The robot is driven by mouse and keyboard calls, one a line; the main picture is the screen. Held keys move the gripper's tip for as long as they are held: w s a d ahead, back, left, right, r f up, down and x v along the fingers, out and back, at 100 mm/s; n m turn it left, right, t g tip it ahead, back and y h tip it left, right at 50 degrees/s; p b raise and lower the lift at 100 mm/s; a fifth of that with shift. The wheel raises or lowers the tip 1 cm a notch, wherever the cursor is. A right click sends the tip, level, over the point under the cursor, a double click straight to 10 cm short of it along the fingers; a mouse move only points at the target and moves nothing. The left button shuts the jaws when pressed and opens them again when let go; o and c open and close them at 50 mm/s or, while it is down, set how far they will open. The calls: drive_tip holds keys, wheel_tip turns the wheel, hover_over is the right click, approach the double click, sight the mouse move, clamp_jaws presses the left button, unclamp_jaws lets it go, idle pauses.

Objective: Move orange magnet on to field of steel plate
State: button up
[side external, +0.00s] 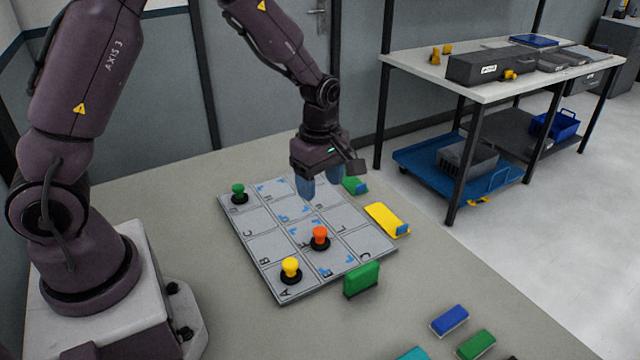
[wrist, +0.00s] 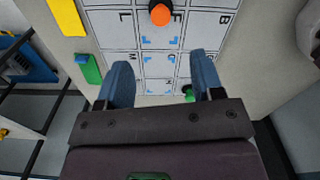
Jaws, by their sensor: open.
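The orange magnet (side external: 320,233), a knob on a black base, stands upright on the field marked F of the lettered steel plate (side external: 270,245). It also shows at the top edge of the wrist view (wrist: 160,14), partly cut off. A yellow magnet (side external: 290,267) stands on field A and a green magnet (side external: 238,190) on field D. My gripper (side external: 321,184) is open and empty, over the far part of the plate, beyond the orange magnet. Its blue fingers are apart in the wrist view (wrist: 162,78).
A yellow block with a blue edge (side external: 387,219) and a green block (side external: 355,186) lie beside the plate's right edge. A green block (side external: 361,280) stands at the near right edge. Blue (side external: 450,319) and green (side external: 477,344) erasers lie nearer. Table left of the plate is clear.

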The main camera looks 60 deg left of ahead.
sight(320, 230)
wheel_tip(320, 230, down, 13)
drive_tip(key=shift+r, duration=0.1)
idle(0.5)
drive_tip(key=c, duration=0.9)
drive_tip(key=shift+o, duration=0.2)
drive_tip(key=shift+r, duration=0.6)
drive_tip(key=shift+r, duration=3.5)
